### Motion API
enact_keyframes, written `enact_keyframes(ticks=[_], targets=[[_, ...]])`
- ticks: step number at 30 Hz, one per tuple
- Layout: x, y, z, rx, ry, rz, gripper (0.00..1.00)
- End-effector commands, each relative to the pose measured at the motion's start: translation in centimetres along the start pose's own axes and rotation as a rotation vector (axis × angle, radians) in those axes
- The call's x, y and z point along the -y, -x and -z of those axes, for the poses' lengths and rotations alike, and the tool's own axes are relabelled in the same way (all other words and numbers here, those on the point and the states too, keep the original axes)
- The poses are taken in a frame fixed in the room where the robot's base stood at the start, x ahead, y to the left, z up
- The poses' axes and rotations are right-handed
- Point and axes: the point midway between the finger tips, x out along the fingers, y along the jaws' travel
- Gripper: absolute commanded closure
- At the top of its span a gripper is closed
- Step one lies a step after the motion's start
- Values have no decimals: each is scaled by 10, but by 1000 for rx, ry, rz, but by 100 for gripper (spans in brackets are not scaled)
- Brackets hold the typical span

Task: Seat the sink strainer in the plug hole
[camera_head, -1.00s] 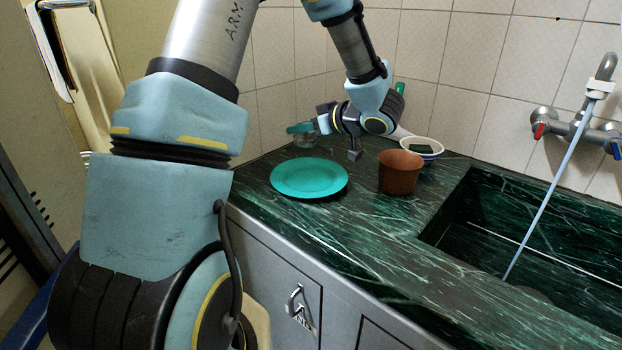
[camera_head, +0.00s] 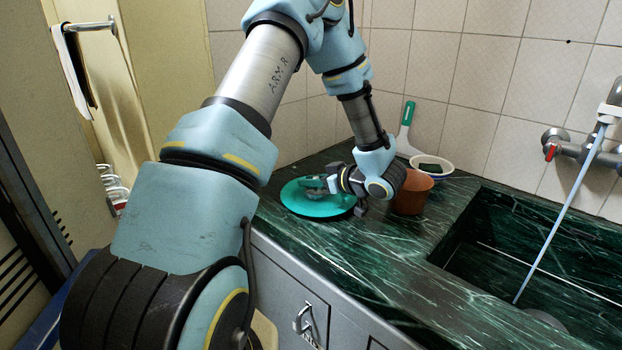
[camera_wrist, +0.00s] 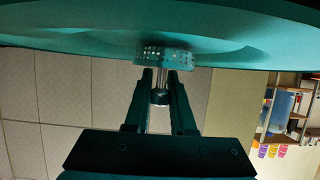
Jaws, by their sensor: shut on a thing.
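The sink strainer (camera_wrist: 165,57) is a small perforated metal basket with a knob (camera_wrist: 160,97) in the wrist view. My gripper (camera_wrist: 163,82) is shut on it by the knob. In the head view my gripper (camera_head: 313,186) is over the teal plate (camera_head: 300,206), and the strainer there is small and mostly hidden. I cannot tell whether it touches the plate. A grey round shape that looks like the plug hole (camera_head: 545,318) shows partly at the bottom of the dark green sink (camera_head: 535,265), its near side hidden by the counter edge.
A brown pot (camera_head: 414,192) stands close right of my wrist. Behind it are a white bowl (camera_head: 440,167) and a green-handled brush (camera_head: 407,125). A tap with a pale hose (camera_head: 565,205) hangs over the sink. The counter between pot and sink is clear.

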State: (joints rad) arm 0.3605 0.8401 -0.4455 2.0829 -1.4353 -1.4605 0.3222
Motion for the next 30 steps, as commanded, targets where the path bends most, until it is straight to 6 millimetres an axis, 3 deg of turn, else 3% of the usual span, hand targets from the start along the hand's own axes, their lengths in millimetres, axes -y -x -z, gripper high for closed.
enact_keyframes(ticks=[9, 10, 18, 30], targets=[[0, -1, -4, 0, 0, 0, 100], [0, -1, -4, 0, 0, 0, 76], [0, -1, -3, 0, 0, 0, 47], [0, -3, -8, 1, 2, 0, 47]])
